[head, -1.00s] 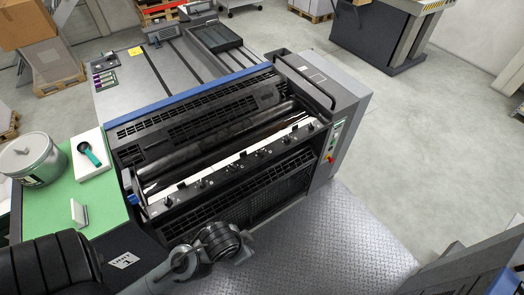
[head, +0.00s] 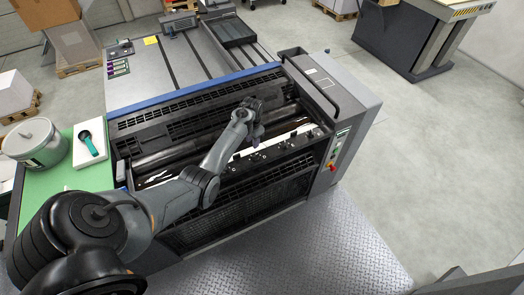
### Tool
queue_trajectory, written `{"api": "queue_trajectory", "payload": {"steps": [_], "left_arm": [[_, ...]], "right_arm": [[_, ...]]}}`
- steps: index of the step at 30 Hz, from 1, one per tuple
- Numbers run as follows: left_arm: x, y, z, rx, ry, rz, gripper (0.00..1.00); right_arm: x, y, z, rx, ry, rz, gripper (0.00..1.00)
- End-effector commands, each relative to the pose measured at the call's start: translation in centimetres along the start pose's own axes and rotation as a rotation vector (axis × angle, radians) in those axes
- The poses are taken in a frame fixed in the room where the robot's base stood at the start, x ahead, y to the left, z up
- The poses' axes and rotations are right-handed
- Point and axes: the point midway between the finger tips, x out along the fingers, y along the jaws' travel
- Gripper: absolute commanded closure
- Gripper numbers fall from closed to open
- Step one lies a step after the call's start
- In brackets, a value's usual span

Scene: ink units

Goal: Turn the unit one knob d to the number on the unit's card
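The ink unit is the dark press section with rollers and a pale bar (head: 300,133) carrying a row of small black knobs (head: 283,147). My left arm reaches across from the lower left, and its gripper (head: 257,136) hangs over the bar near its middle. The gripper is small and dark against the rollers, so I cannot tell its opening or whether it touches a knob. My arm hides the left part of the bar and its knobs. I cannot make out knob letters or a card with a number. My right gripper is out of view.
A green-topped side table (head: 97,178) holds a metal tin (head: 36,145) and a dark green tool on a white pad (head: 88,165). A grey side housing with a handrail (head: 310,85) stands right of the rollers. The tread-plate floor (head: 330,240) in front is clear.

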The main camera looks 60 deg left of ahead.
Motion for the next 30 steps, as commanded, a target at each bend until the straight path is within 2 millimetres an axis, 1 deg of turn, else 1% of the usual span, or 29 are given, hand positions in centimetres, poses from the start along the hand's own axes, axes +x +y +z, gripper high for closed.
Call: {"api": "queue_trajectory", "payload": {"steps": [3,7,14,20,30], "left_arm": [[-0.1,-0.2,-0.5,-0.006,-0.002,0.032,0.63],[0.3,-0.1,-0.6,-0.008,-0.003,0.043,0.63],[2.0,-0.1,-0.5,-0.007,-0.003,0.042,0.63],[4.4,0.1,-0.5,-0.007,-0.003,0.042,0.63],[8.9,0.2,-0.5,-0.006,-0.003,0.041,0.63]], "right_arm": [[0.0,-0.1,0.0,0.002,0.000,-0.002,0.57],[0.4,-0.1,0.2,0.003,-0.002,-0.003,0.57],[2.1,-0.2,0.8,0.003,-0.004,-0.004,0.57],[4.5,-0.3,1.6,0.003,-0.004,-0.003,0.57],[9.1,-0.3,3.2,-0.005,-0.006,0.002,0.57]]}}
